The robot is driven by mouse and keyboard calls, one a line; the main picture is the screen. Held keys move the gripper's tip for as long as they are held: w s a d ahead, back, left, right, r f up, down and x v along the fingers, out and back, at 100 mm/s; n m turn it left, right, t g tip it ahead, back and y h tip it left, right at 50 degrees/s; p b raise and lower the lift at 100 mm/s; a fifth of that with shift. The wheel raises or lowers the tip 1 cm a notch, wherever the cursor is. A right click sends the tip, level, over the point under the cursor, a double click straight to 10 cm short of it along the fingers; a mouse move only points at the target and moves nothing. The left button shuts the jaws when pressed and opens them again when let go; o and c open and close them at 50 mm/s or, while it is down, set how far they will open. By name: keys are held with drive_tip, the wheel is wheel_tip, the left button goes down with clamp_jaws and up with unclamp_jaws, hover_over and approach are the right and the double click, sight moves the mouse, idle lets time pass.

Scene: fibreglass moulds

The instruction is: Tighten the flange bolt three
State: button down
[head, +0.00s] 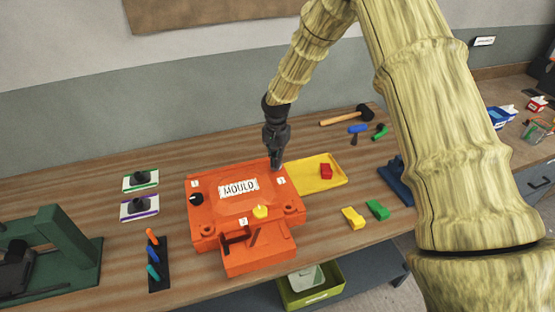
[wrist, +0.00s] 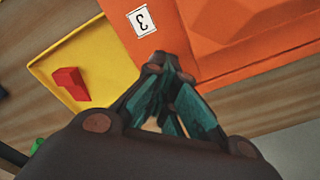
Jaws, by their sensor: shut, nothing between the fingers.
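The orange mould (head: 222,208) sits on the wooden bench with a white "MOULD" plate (head: 238,188) on top. A label 3 (head: 281,181) is at its right side and shows upside down in the wrist view (wrist: 142,21). My gripper (head: 276,163) points down at the mould's back right corner, close to that label, with its fingers shut and empty. The fingers (wrist: 172,70) also show in the wrist view, over the orange edge. Bolt three itself is not visible; the fingers may hide it. A black knob (head: 196,199) is near label 1 and a yellow knob (head: 260,212) near label 2.
A yellow tray (head: 335,164) with a red block (head: 326,171) lies right of the mould. Yellow (head: 353,218) and green (head: 377,210) blocks lie in front of it. A mallet (head: 346,117) lies behind. A green fixture (head: 62,250) stands at left.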

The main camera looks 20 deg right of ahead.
drive_tip(key=shift+s+a+f+m+b, duration=0.15)
drive_tip(key=shift+f+m+b, duration=0.1)
drive_tip(key=shift+f+m, duration=0.2)
drive_tip(key=shift+s+a+f+m+b, duration=0.1)
drive_tip(key=shift+f+m+b, duration=0.2)
drive_tip(key=shift+m, duration=0.15)
drive_tip(key=shift+m+b, duration=0.55)
drive_tip(key=shift+m, duration=1.45)
drive_tip(key=shift+d, duration=0.1)
drive_tip(key=c, duration=2.2)
unclamp_jaws()
drive_tip(key=o, duration=1.2)
drive_tip(key=shift+f, duration=0.1)
drive_tip(key=shift+c, duration=0.2)
drive_tip(key=shift+o, duration=0.8)
drive_tip(key=shift+w+d+f, duration=0.1)
drive_tip(key=shift+w+f, duration=0.1)
drive_tip(key=shift+w, duration=0.25)
drive_tip(key=shift+r, duration=0.35)
